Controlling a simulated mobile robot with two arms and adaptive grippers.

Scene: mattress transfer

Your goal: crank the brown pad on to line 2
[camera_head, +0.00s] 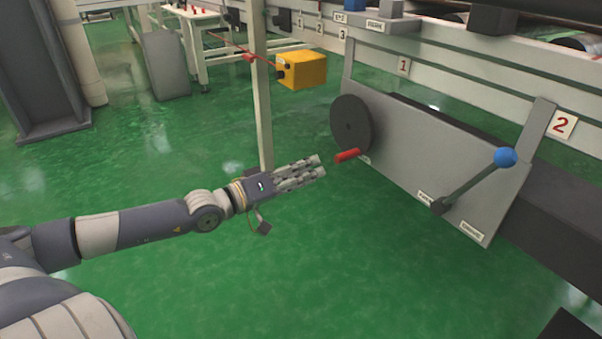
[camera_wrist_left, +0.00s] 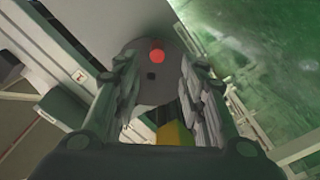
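A dark round crank wheel (camera_head: 350,124) is on the side of the grey machine panel. Its red handle (camera_head: 347,156) sticks out low on the wheel towards my left arm. My left gripper (camera_head: 321,166) is just left of the handle, fingers pointing at it, with a small gap between. In the left wrist view, the fingers (camera_wrist_left: 158,85) are apart and empty, and the red handle's end (camera_wrist_left: 156,56) shows beyond them in front of the wheel (camera_wrist_left: 146,88). I cannot make out a brown pad. My right gripper is not in view.
A lever with a blue knob (camera_head: 505,157) stands out from the panel at the right. A yellow box (camera_head: 301,70) is fixed by a pale post (camera_head: 262,100) behind my gripper. The green floor (camera_head: 300,270) in front is clear.

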